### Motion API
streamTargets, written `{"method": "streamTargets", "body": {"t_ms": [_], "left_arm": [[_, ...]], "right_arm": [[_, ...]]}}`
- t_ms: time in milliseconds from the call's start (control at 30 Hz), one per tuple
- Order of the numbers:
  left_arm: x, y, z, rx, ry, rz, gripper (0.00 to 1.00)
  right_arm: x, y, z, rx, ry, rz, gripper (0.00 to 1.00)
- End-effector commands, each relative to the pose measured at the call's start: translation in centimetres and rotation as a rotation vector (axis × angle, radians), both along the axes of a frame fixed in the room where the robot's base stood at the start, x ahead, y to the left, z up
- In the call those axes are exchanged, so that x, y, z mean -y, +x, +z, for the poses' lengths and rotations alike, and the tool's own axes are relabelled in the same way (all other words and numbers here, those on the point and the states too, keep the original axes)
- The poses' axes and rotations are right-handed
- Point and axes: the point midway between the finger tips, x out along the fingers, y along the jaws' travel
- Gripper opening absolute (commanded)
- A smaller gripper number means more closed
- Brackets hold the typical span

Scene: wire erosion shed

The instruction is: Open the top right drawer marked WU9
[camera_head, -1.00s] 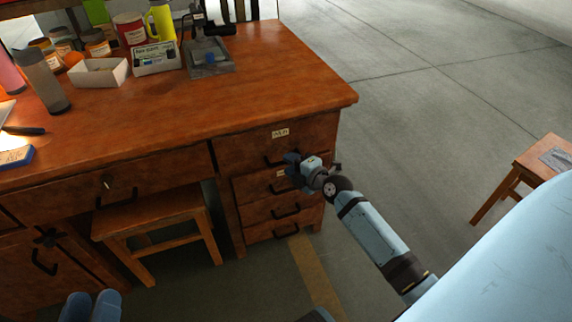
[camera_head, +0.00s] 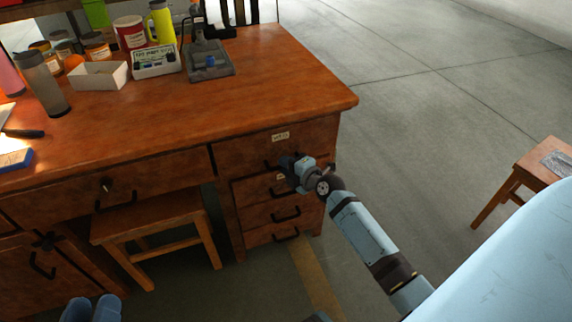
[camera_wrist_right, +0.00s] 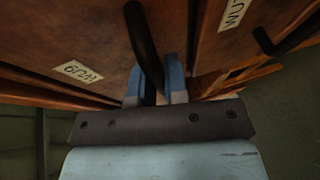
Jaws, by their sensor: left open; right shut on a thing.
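The top right drawer (camera_head: 240,154) is in the wooden desk's right-hand stack, with a pale label (camera_head: 281,136) above its black handle. In the head view the right gripper (camera_head: 287,165) hides part of the handle. The drawer front looks about flush with the desk; I cannot tell any small gap. My left gripper (camera_head: 92,308) is open and empty at the bottom edge, partly cut off.
Lower drawers (camera_head: 285,213) with black handles sit below. A wooden stool (camera_head: 160,222) stands under the desk's middle. Jars, a white box (camera_head: 100,75) and a grey tray (camera_head: 210,66) are on the desktop. Another small stool (camera_head: 530,165) is at right.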

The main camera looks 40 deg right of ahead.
Motion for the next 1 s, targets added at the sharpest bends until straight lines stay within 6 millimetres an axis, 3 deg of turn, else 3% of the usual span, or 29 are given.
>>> {"method": "streamTargets", "body": {"t_ms": [267,567,767,1000], "left_arm": [[-0.1,-0.1,1.4,0.028,-0.013,0.01,0.43],[-0.5,-0.5,5.7,0.145,-0.074,0.049,0.43],[-2.2,-0.1,0.6,-0.083,0.087,0.099,0.43],[-5.0,-1.9,-5.3,-0.35,0.26,0.14,0.43]], "right_arm": [[-0.9,-3.4,0.1,-0.004,-0.003,0.006,0.0],[-2.7,-11.0,0.5,-0.007,-0.002,0.008,0.0],[-4.0,-16.4,0.6,-0.008,0.001,0.005,0.0],[-5.5,-22.2,0.6,-0.006,0.003,0.004,0.0]]}}
